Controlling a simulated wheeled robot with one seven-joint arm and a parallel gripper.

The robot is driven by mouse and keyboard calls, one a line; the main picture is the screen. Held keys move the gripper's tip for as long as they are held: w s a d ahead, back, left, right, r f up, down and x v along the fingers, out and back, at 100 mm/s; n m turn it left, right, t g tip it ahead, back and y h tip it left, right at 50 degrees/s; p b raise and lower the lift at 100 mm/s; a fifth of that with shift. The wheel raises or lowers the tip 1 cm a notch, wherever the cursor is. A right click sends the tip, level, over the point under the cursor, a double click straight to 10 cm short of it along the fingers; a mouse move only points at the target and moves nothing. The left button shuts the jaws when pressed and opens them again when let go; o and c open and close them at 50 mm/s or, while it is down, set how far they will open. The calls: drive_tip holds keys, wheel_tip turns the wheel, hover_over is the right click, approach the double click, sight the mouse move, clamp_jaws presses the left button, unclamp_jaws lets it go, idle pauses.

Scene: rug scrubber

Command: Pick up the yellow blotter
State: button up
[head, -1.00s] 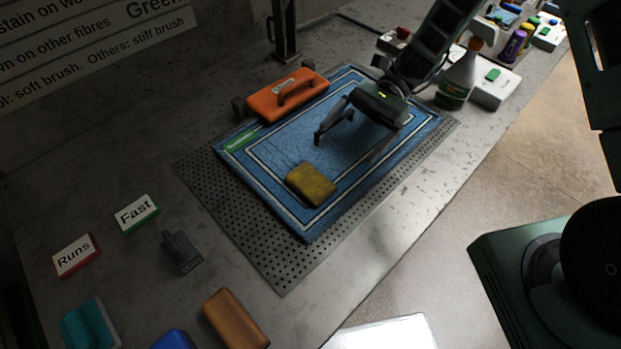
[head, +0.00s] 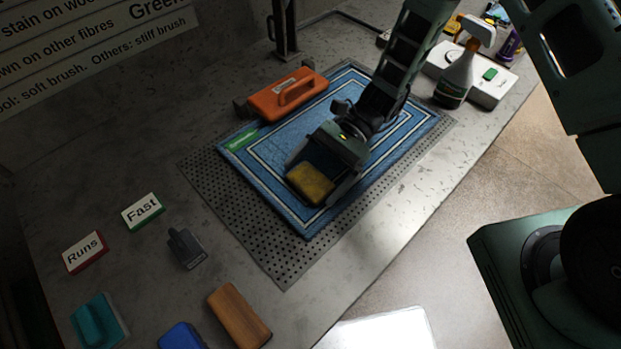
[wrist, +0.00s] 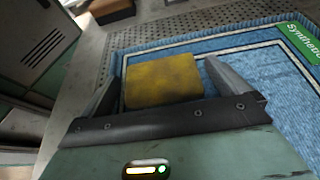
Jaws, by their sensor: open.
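The yellow blotter (head: 311,184) is a worn, mustard-coloured block lying on the blue rug (head: 274,165). My gripper (head: 318,190) is open, with its fingers reaching down on either side of the blotter in the head view.
An orange handled tool (head: 287,95) lies at the rug's far edge. The rug lies on a perforated metal plate (head: 257,245). A spray bottle (head: 456,80) stands right of my arm. Blocks labelled Runs (head: 85,252) and Fast (head: 143,210), and a wooden block (head: 239,316), lie at left.

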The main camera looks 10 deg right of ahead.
drive_tip(key=c, duration=0.9)
drive_tip(key=shift+r, duration=0.2)
